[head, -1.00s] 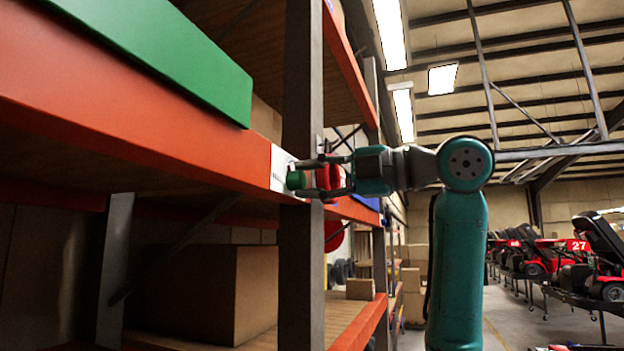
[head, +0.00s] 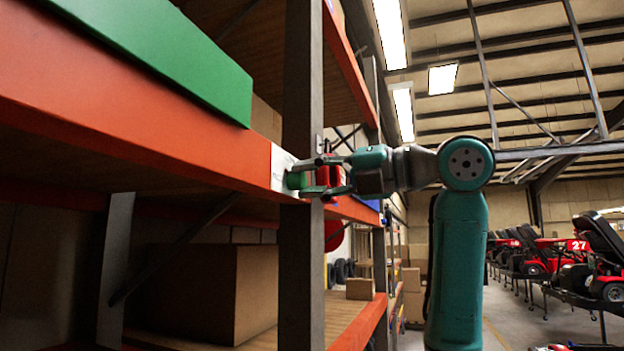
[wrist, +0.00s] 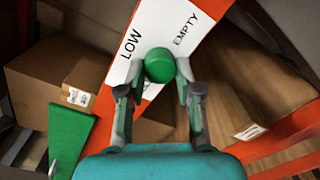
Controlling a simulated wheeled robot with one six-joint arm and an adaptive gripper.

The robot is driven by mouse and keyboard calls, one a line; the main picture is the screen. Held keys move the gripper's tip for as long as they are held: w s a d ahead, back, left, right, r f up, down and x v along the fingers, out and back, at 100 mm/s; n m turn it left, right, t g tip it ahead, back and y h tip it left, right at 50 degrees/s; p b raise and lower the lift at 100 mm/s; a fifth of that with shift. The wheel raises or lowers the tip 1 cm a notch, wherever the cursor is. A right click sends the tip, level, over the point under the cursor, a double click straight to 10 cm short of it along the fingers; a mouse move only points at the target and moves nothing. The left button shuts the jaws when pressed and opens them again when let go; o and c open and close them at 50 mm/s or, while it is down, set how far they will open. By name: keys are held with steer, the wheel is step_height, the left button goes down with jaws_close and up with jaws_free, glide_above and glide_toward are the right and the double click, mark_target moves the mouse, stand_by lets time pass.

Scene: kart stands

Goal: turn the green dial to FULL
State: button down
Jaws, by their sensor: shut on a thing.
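The green dial (head: 296,180) sits on a white panel (head: 279,168) on the front of the orange shelf beam. In the wrist view the round green dial (wrist: 160,65) is between the two fingertips of my gripper (wrist: 158,88), which is shut on it from both sides. The white panel (wrist: 148,25) shows the words LOW and EMPTY, tilted in this view. The word FULL does not show, and I cannot read where the dial points. In the head view my gripper (head: 308,177) reaches the dial from the right.
A grey upright (head: 302,90) stands close behind the dial. A green box (head: 160,55) rests on the beam at left. Cardboard boxes (head: 215,290) sit on the lower shelf.

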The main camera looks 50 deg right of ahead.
steer(key=shift+f, duration=0.1)
steer(key=c, duration=0.8)
jaws_free()
steer(key=shift+s, duration=0.15)
steer(key=shift+v, duration=3.6)
steer(key=shift+d, duration=0.15)
